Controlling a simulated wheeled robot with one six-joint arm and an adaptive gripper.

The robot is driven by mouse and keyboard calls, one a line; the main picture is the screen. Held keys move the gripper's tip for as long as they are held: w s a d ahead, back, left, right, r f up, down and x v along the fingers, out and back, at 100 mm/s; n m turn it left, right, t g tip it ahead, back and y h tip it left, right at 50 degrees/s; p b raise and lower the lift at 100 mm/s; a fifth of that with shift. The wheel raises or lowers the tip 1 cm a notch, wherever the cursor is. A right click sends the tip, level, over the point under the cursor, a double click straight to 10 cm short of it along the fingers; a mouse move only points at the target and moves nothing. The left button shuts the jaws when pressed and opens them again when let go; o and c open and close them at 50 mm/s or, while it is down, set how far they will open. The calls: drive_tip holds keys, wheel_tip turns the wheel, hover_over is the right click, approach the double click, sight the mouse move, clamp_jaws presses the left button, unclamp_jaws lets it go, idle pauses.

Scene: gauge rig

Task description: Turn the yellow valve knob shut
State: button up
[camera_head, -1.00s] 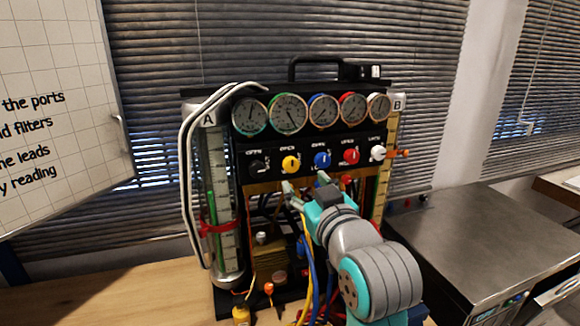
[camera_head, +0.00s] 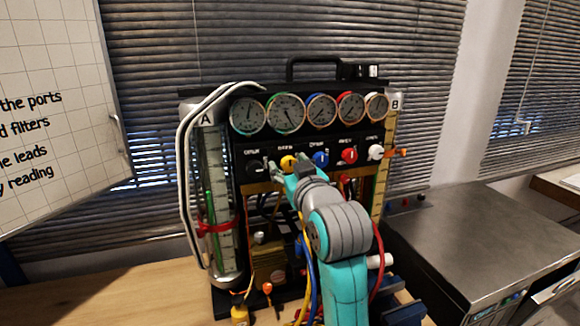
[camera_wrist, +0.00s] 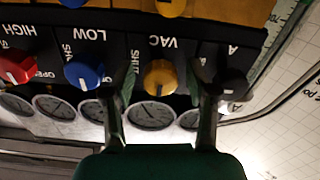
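The yellow valve knob (camera_head: 288,163) sits on the black panel, second from the left in the row of knobs. My gripper (camera_head: 286,171) is at the panel in front of this knob. In the wrist view my gripper (camera_wrist: 163,80) is open, with one finger on each side of the yellow knob and a gap at both sides. Whether the fingertips reach past the knob's face I cannot tell. The panel appears upside down there.
A black knob (camera_wrist: 231,82) is close beside one finger and a blue knob (camera_wrist: 83,71) beside the other. A red knob (camera_head: 349,155) and a white knob (camera_head: 376,152) follow to the right. Gauges (camera_head: 287,113) line the panel above. Hoses and wires hang below the knobs.

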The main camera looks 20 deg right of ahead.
clamp_jaws()
drive_tip(key=shift+m, duration=0.3)
drive_tip(key=m, duration=0.3)
drive_tip(key=shift+m, duration=0.3)
drive_tip(key=m, duration=0.4)
drive_tip(key=shift+m, duration=0.3)
drive_tip(key=m, duration=0.4)
drive_tip(key=shift+m, duration=2.5)
